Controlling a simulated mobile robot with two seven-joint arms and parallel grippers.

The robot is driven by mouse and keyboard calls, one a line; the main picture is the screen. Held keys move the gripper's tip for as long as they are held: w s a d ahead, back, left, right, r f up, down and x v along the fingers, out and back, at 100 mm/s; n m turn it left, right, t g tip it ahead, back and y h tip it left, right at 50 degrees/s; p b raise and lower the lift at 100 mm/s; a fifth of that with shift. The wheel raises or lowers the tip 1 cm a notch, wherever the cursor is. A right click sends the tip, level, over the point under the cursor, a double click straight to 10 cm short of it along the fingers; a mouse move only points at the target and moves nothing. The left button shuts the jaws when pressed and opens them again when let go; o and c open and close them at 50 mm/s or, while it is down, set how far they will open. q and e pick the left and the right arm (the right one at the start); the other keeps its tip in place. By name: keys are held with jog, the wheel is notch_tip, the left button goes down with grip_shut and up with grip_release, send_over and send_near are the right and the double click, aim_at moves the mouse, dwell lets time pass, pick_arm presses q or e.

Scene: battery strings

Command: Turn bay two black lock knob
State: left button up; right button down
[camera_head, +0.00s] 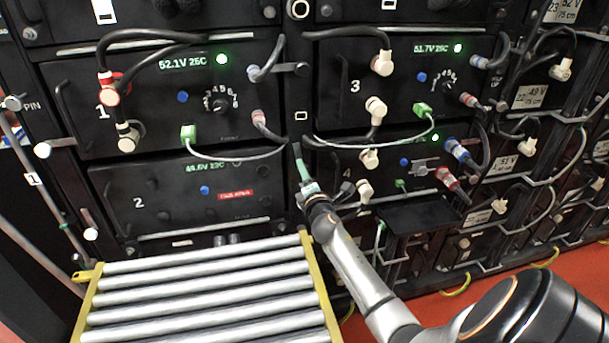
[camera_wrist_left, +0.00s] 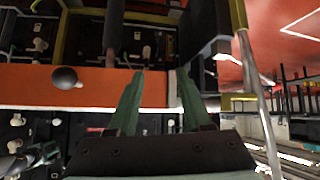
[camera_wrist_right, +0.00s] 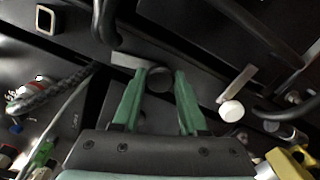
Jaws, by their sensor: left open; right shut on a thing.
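Bay two (camera_head: 165,205) is the dark module marked 2 at lower left in the head view, with a 48.6V readout, a blue button (camera_head: 204,190) and a red label. My right gripper (camera_head: 299,160) reaches to its upper right corner. In the right wrist view its green fingers are shut on the round black lock knob (camera_wrist_right: 160,79), one on each side. The knob is hidden in the head view. My left gripper (camera_wrist_left: 157,95) is open and empty in the left wrist view, away from the knob; it is not in the head view.
A roller table (camera_head: 205,290) with yellow rails stands before bay two. A white-capped knob (camera_wrist_right: 231,110) is beside the black knob. Bay four's open black shelf (camera_head: 420,215) is to the right.

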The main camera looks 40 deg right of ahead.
jog(key=shift+m, duration=1)
jog(key=shift+c, duration=2.2)
grip_release()
jog(key=shift+s, duration=0.1)
jog(key=v, duration=1.2)
jog(key=shift+s+p, duration=0.15)
jog(key=shift+p, duration=0.15)
jog(key=shift+a, duration=0.15)
